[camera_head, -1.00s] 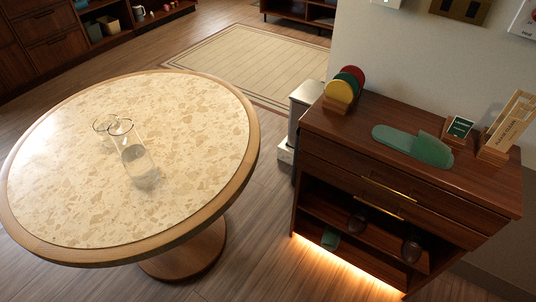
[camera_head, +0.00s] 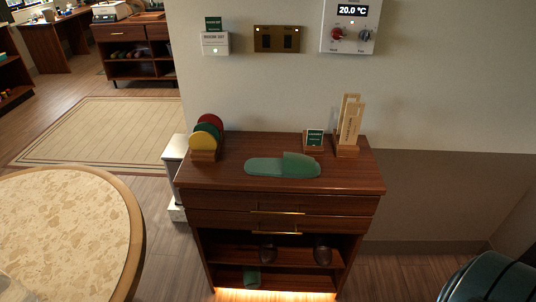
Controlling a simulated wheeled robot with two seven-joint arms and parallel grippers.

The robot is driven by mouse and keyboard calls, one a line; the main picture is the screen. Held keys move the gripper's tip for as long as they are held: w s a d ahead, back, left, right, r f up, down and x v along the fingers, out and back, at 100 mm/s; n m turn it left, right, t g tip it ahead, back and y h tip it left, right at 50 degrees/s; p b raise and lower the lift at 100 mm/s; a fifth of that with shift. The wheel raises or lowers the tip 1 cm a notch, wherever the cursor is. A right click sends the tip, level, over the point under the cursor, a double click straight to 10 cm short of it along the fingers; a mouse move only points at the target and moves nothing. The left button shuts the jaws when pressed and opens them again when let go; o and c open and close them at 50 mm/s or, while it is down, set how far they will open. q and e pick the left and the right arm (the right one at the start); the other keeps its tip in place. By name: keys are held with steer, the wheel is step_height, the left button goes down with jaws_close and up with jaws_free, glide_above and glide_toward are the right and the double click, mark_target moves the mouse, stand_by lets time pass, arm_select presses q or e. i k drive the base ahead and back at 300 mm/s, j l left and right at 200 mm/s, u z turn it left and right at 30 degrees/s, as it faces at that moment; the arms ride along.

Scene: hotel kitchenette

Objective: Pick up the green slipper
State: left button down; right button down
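The green slipper (camera_head: 270,167) lies flat on top of the wooden cabinet (camera_head: 205,179). Its raised strap part (camera_head: 300,164) is at the right end and its open sole extends to the left. It is fully visible and nothing touches it from above. Neither of my grippers is in view.
Coloured discs (camera_head: 205,137) in a holder stand left of the slipper; a small green sign (camera_head: 314,139) and upright wooden tags (camera_head: 349,124) stand behind right. A round table (camera_head: 125,215) is at left. Dark rounded objects (camera_head: 490,280) are at lower right. Floor before the cabinet is clear.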

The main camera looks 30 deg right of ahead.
mark_target(293, 165)
steer(key=i+l, duration=0.15)
steer(key=i, duration=0.2)
steer(key=i+l, duration=0.15)
steer(key=i, duration=0.15)
steer(key=z, duration=2.25)
